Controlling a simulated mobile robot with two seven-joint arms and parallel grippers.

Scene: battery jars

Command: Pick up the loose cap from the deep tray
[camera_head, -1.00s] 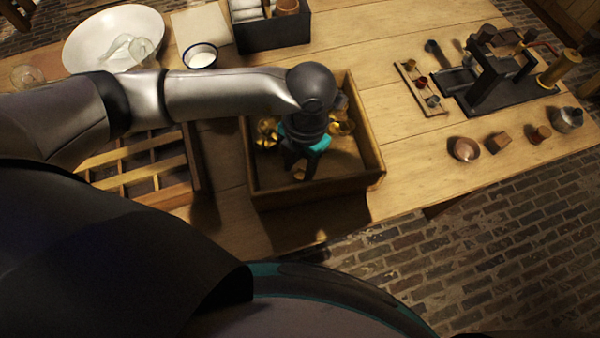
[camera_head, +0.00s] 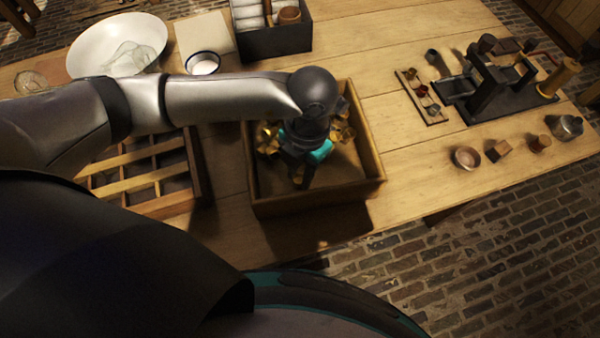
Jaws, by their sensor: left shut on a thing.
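The deep tray (camera_head: 376,165) is a wooden box with raised walls near the table's front edge, in the middle of the head view. My left gripper (camera_head: 300,180) points down inside it, near the front wall. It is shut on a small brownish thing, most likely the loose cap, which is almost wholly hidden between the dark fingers. Several shiny brass-coloured pieces (camera_head: 343,133) lie toward the back of the tray, partly behind my wrist. My right gripper is not in view.
A divided wooden tray (camera_head: 200,165) stands left of the deep tray. A dark box (camera_head: 275,42), a white enamel cup (camera_head: 202,63) and a white bowl (camera_head: 85,50) stand behind. A dark apparatus (camera_head: 495,90) stands at the right.

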